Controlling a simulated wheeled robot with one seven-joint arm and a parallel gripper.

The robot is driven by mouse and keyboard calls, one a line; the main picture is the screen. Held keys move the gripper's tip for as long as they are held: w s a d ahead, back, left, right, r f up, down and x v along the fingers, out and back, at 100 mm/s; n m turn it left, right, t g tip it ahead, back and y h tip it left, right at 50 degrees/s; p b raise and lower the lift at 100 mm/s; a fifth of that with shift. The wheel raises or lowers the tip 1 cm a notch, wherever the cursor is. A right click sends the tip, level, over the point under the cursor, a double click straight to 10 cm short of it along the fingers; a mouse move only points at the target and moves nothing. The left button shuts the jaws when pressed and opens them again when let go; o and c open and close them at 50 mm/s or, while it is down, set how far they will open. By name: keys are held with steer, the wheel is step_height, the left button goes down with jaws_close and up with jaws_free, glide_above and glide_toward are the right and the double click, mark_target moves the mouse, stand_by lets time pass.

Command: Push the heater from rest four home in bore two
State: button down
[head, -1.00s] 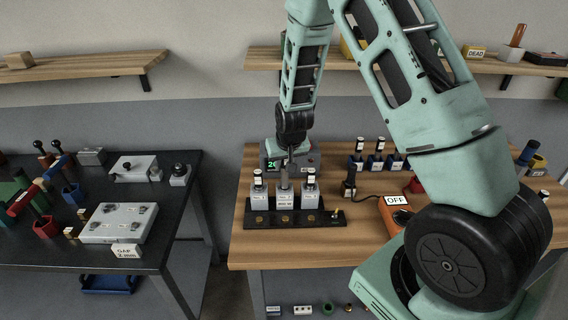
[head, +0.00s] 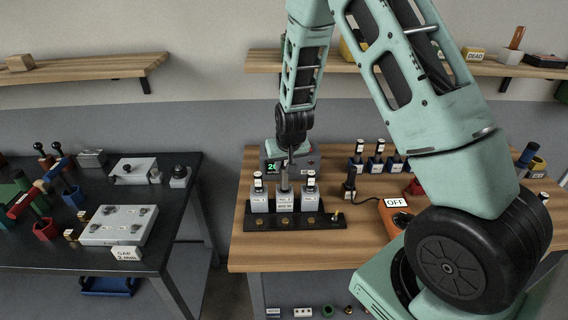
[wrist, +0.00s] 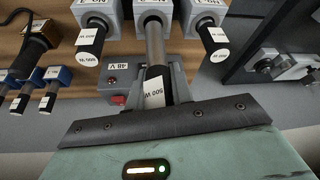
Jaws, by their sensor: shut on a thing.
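Three pale heater blocks stand on a black base (head: 258,224) on the wooden bench. The middle block (head: 284,198), which also shows in the wrist view (wrist: 152,14), has a heater (wrist: 154,45) in its bore. A length of the heater's bare metal shaft shows outside the block. Its black end carries a "500 W" label (wrist: 154,92). My gripper (wrist: 157,78) is shut on this black end, above the middle block. The left block (head: 259,202) and right block (head: 310,202) each hold a heater with its dark end close to the block.
Heaters in blue rests (head: 375,168) stand behind to the right. A grey box with a green display (head: 272,167) is close behind the blocks. An orange box marked OFF (head: 392,212) and a corded black tool (head: 349,188) are at the right. Bare bench lies in front.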

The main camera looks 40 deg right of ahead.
mark_target(284, 180)
steer(key=shift+f+b, duration=0.3)
stand_by(0.4)
steer(key=shift+f+b, duration=2.65)
steer(key=shift+f, duration=0.55)
steer(key=shift+r, duration=0.1)
steer(key=shift+r+p, duration=2.55)
steer(key=shift+r, duration=0.85)
